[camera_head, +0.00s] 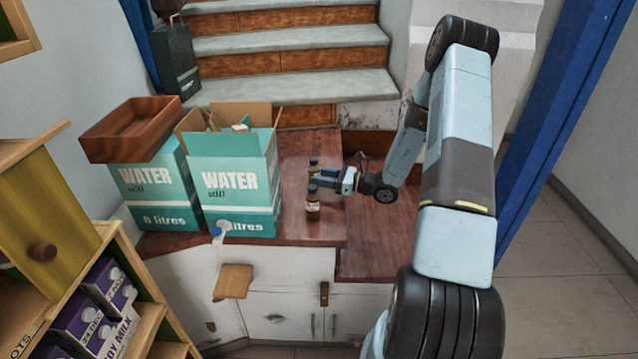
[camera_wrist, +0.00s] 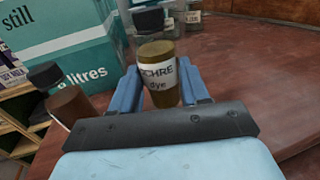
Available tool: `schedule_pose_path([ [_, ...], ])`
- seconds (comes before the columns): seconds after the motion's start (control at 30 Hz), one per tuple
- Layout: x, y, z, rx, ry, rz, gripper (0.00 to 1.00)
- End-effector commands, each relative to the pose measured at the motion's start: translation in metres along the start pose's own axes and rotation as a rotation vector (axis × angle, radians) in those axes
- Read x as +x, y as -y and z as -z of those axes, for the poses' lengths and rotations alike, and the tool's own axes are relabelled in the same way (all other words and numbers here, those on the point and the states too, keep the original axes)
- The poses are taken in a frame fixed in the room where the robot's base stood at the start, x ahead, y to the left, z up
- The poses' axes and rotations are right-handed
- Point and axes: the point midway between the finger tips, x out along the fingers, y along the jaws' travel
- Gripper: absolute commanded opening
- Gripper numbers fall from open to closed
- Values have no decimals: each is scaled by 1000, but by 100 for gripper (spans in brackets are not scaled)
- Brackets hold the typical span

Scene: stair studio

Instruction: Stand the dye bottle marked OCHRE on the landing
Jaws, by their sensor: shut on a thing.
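The dye bottle marked OCHRE (camera_wrist: 157,82) is brown with a pale label and a dark cap. It stands between the fingers of my gripper (camera_wrist: 160,92), which is shut on it. In the head view the gripper (camera_head: 322,181) reaches in from the right over a reddish-brown wooden surface (camera_head: 328,148) at the foot of the stairs. I cannot tell whether the held bottle touches the surface. A second brown, dark-capped bottle (camera_wrist: 70,106) is close by on the left in the wrist view; its label is mostly out of sight.
Two teal WATER boxes (camera_head: 234,185) stand left of the gripper, one open, one under a wooden tray (camera_head: 135,130). Glass jars (camera_wrist: 193,20) stand farther back in the wrist view. Steps (camera_head: 290,85) rise behind. A lower wooden level (camera_head: 375,255) lies to the right.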

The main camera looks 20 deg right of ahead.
Motion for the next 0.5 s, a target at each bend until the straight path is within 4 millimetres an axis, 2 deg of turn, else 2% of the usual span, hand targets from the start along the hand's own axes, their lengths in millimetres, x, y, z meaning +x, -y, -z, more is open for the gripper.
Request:
schedule_pose_path([
  [0.17, 0, -1, 20, 3, 1, -1, 9],
  [0.5, 1, -1, 22, 1, 0, -2, 9],
])
